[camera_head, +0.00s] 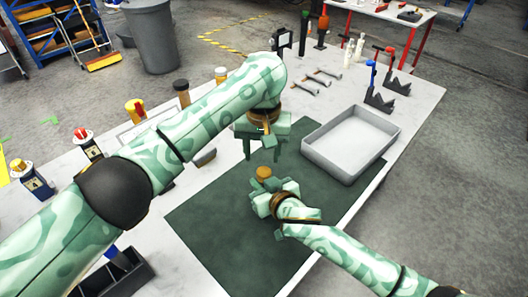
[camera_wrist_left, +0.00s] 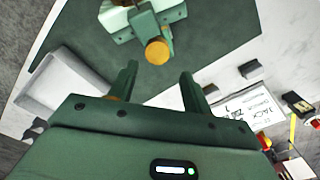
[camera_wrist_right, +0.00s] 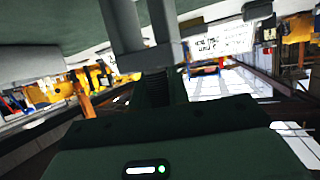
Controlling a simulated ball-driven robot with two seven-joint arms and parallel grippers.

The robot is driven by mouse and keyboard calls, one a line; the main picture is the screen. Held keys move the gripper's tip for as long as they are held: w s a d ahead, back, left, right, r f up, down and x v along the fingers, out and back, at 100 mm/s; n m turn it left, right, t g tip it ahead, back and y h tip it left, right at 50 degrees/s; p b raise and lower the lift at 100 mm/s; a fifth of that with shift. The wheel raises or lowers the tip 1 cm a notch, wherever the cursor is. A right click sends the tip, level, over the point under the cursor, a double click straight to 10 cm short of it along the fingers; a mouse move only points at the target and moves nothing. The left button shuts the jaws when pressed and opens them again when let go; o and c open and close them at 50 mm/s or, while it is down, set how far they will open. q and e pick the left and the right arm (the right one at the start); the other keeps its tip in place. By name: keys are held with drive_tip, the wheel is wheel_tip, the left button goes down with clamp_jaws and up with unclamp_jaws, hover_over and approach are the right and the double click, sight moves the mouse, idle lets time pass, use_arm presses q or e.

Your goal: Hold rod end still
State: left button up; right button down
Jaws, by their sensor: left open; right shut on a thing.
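A round brass-coloured end (camera_head: 263,173), which seems to be the rod end, stands up at my right gripper (camera_head: 265,187) over the dark green mat. My right gripper is shut on this piece; its fingers hide most of the shaft. In the left wrist view the same brass end (camera_wrist_left: 158,51) shows as a disc just beyond my left gripper (camera_wrist_left: 158,82). My left gripper is open and empty, fingers pointing down, above and behind the brass end in the head view, apart from it. In the right wrist view, a dark ribbed part (camera_wrist_right: 155,88) shows between the fingers.
The green mat (camera_head: 205,225) is mostly clear. A grey tray (camera_head: 350,143) stands at its right. Wrenches (camera_head: 303,88) lie behind, with dark brackets (camera_head: 378,100) at the right edge. Several capped containers line the table's left side, near a dark open bin (camera_head: 118,275).

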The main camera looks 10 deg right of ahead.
sight(264, 171)
use_arm(q)
drive_tip(key=shift+w+a+r+n, duration=0.1)
drive_tip(key=shift+w+r+n, duration=0.05)
drive_tip(key=shift+r+n, duration=0.25)
drive_tip(key=shift+w+a+r+n, duration=0.15)
drive_tip(key=shift+r+n, duration=0.15)
drive_tip(key=shift+r, duration=0.2)
drive_tip(key=shift+d+r+n, duration=0.1)
drive_tip(key=shift+r+n, duration=0.2)
drive_tip(key=shift+n, duration=0.7)
drive_tip(key=shift+s+r+n, duration=0.1)
drive_tip(key=shift+s+n, duration=0.15)
drive_tip(key=shift+n, duration=0.85)
drive_tip(key=n, duration=0.3)
drive_tip(key=s+n, duration=0.1)
drive_tip(key=shift+d+n, duration=0.25)
drive_tip(key=shift+n, duration=0.15)
drive_tip(key=shift+f, duration=4.05)
drive_tip(key=shift+c, duration=0.3)
